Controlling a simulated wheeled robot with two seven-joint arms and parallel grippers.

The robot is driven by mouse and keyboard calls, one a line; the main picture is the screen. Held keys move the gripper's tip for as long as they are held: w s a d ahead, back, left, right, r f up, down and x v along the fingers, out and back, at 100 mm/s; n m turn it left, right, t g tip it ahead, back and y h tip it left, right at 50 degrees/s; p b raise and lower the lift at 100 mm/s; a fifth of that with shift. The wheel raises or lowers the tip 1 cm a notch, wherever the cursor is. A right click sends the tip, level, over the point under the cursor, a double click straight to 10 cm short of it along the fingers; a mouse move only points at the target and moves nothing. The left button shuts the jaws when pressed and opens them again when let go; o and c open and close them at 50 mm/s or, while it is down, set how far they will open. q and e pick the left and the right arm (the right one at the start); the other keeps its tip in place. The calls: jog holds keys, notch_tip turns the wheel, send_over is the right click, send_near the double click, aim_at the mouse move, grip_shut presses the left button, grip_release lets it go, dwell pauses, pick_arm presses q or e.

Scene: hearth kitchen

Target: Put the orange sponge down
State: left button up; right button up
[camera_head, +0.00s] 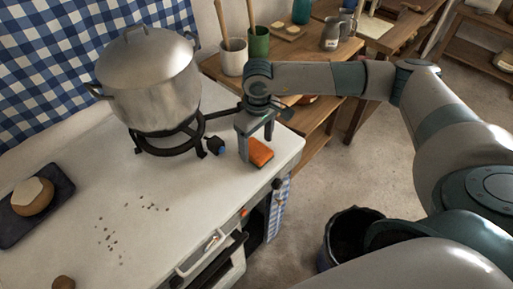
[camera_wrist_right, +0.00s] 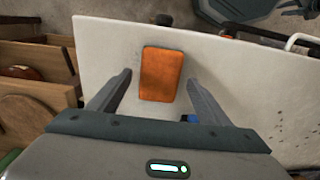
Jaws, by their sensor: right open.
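The orange sponge (camera_head: 261,153) lies on the white stove top (camera_head: 160,235), close to its right edge. In the right wrist view the sponge (camera_wrist_right: 161,74) lies flat on the white surface, between and slightly beyond the fingertips. My right gripper (camera_head: 257,152) points down over the sponge. Its two fingers (camera_wrist_right: 160,76) are spread wide, with a gap on each side of the sponge, and nothing is held. Whether the fingertips touch the surface I cannot tell. My left gripper is not in view.
A large metal pot (camera_head: 150,80) stands on a black burner ring at the back. A small black and blue object (camera_head: 215,146) lies left of the sponge. A dark tray (camera_head: 62,184) with a round item is at left. Dark crumbs (camera_head: 108,240) are scattered on the stove top.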

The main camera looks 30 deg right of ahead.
aim_at(257, 150)
notch_tip(257, 150, up, 10)
jog(key=b, duration=0.3)
jog(key=shift+s+f, duration=0.2)
dwell(0.6)
